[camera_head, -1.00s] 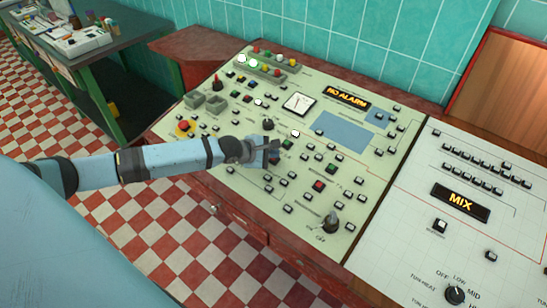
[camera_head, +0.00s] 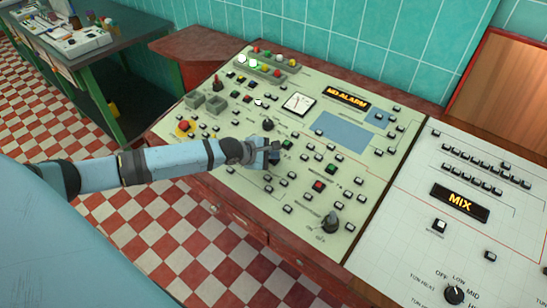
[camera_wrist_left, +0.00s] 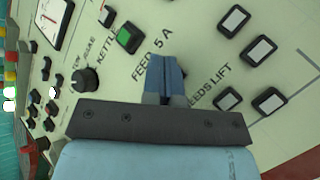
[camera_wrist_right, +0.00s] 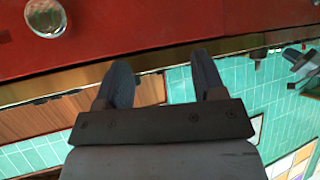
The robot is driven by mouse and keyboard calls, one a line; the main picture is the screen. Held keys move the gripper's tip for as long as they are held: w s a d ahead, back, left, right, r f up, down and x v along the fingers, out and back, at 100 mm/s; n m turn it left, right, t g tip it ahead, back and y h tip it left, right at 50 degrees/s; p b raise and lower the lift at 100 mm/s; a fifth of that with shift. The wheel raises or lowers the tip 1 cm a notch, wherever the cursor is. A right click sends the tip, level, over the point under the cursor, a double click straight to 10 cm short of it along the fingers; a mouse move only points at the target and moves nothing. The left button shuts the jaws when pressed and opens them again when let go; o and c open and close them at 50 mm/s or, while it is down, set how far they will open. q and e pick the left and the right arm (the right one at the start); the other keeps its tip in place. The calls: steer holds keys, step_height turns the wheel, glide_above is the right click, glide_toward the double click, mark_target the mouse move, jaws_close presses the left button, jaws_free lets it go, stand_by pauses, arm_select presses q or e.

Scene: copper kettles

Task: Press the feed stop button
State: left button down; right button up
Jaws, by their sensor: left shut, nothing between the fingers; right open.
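My left gripper (camera_head: 274,150) is shut and empty, low over the middle of the pale green control panel (camera_head: 235,152). In the left wrist view its closed fingertips (camera_wrist_left: 166,64) lie over the panel next to the lettering "FEED 5 A". My right gripper (camera_wrist_right: 158,78) is open and empty, out of the head view.
A black knob (camera_wrist_left: 84,80) is left of the fingers; pale buttons (camera_wrist_left: 260,50) are to the right. Another red button (camera_head: 318,185) is lower right on the panel. A display (camera_head: 348,97) reads "NO ALARM". A second panel (camera_head: 420,215) showing "MIX" adjoins on the right.

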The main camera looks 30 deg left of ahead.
arm_select(q)
steer(key=shift+s+r+p, duration=0.2)
steer(key=shift+r+p, duration=0.5)
steer(key=shift+p, duration=0.25)
steer(key=shift+r, duration=0.1)
steer(key=shift+r+p, duration=0.55)
steer(key=shift+p, duration=0.2)
steer(key=r+p, duration=0.1)
steer(key=p, duration=0.1)
steer(key=s+r+p, duration=0.1)
steer(key=r+p, duration=0.1)
steer(key=shift+a+r+p, duration=0.1)
steer(key=shift+r+p, duration=0.2)
steer(key=shift+p, duration=0.05)
